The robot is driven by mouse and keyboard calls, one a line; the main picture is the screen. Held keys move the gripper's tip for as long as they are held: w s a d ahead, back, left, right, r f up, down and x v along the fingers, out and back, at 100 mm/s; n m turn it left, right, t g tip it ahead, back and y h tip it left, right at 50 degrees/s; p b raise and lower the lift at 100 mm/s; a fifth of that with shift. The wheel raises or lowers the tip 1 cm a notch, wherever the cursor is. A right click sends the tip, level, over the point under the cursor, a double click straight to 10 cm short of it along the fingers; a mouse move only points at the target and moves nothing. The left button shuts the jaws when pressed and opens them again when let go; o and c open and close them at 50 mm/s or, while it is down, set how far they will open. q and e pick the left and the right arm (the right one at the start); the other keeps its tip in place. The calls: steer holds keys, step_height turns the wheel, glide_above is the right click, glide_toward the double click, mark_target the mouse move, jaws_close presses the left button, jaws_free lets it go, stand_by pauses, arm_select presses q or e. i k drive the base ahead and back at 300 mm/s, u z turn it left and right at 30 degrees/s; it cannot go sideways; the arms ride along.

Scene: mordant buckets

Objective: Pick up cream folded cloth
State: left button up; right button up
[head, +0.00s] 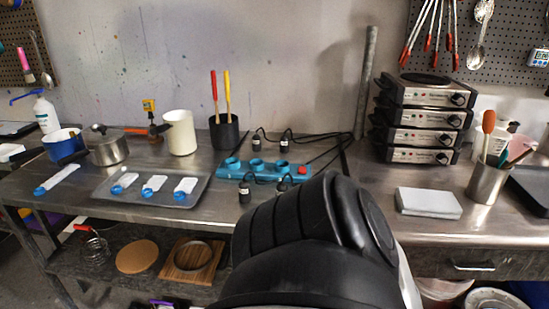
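I cannot make out a cream folded cloth for certain. A flat, pale grey-white slab (428,203) lies on the metal bench at the right, in front of the stacked hotplates; I cannot tell whether it is cloth or a hard object. Neither gripper shows in the head view. A large black rounded part, which seems to be mine, fills the lower middle and hides the bench front there.
Stacked hotplates (418,122) stand behind the slab, and a metal cup of tools (486,184) stands right of it. A blue power strip (262,173), a grey tray (104,191), a pot (108,150) and a white canister (180,133) crowd the left and middle.

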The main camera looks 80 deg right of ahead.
mark_target(424, 202)
steer(key=z, duration=2.45)
